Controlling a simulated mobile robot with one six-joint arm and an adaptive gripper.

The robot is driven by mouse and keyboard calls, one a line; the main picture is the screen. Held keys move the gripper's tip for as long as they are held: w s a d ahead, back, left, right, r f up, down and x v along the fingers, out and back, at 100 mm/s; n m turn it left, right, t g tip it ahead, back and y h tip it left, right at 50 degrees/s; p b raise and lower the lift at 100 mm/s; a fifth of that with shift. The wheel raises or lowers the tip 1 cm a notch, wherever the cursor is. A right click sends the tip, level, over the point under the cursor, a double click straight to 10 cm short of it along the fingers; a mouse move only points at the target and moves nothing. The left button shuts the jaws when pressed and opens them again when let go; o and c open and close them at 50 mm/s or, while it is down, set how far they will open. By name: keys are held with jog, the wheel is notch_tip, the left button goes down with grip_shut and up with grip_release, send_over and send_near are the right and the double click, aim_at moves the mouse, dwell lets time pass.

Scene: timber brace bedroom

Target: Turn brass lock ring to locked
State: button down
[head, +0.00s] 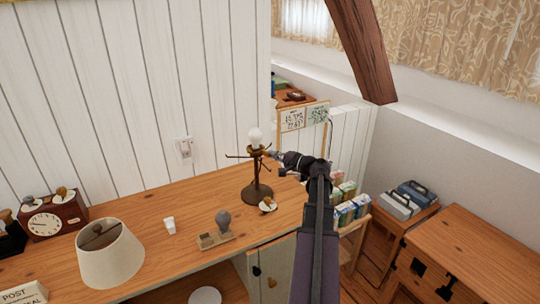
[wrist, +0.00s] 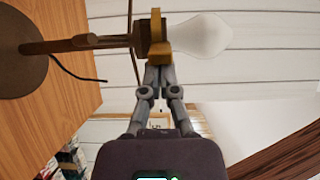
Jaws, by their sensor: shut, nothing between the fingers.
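The brass lock ring (wrist: 159,36) sits on a dark lamp stem, just below a white bulb (wrist: 199,36). In the head view, the lamp base (head: 257,193) stands upright on the wooden desk, with the ring (head: 258,150) small under the bulb. My gripper (head: 275,154) comes to the ring from the right. In the wrist view my gripper's fingertips (wrist: 159,68) are together and empty, at a lug on the near edge of the ring. They touch it or nearly so; I cannot tell which. The lock marking is too small to see.
On the desk (head: 180,200) are a cream lampshade (head: 110,258), a clock (head: 50,218), a small wooden block with a grey knob (head: 216,238) and a round white piece (head: 267,206). A white plank wall (head: 130,90) stands behind. Thin arms stick out from the lamp stem.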

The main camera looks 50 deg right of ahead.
jog(key=shift+a, duration=0.65)
jog(key=shift+d, duration=0.1)
dwell(0.3)
jog(key=d+v, duration=0.1)
jog(key=v, duration=1)
jog(key=shift+s, duration=0.2)
jog(key=shift+d, duration=0.1)
dwell(0.6)
